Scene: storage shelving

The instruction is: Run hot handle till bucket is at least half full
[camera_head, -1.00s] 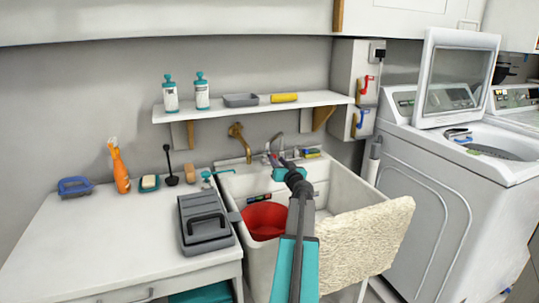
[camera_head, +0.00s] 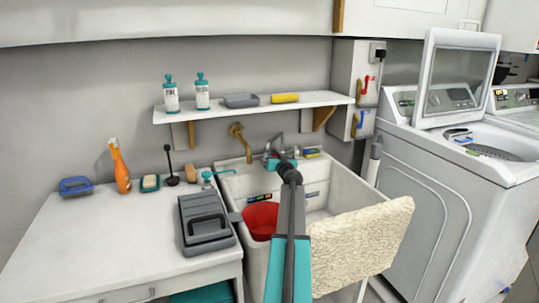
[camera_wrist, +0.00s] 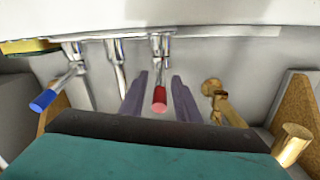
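The red hot handle (camera_wrist: 160,98) shows in the wrist view on a chrome stem, between the two dark fingers of my gripper (camera_wrist: 158,82). The fingers are open, with a gap visible on both sides of the handle. The blue handle (camera_wrist: 43,100) and chrome spout (camera_wrist: 118,75) are to its left. In the head view, the chrome faucet (camera_head: 278,143) is behind the white sink (camera_head: 345,190), and my wrist hides its handles. The red bucket (camera_head: 261,216) stands in the sink's left part, partly behind my arm. I see no running water, and cannot tell the bucket's fill level.
A brass tap (camera_head: 238,138) is on the wall left of the faucet; its fitting (camera_wrist: 222,105) is right of my fingers in the wrist view. A shelf (camera_head: 300,99) hangs above. A cream towel (camera_head: 360,245) drapes over the sink's front. A grey case (camera_head: 205,222) sits on the left counter.

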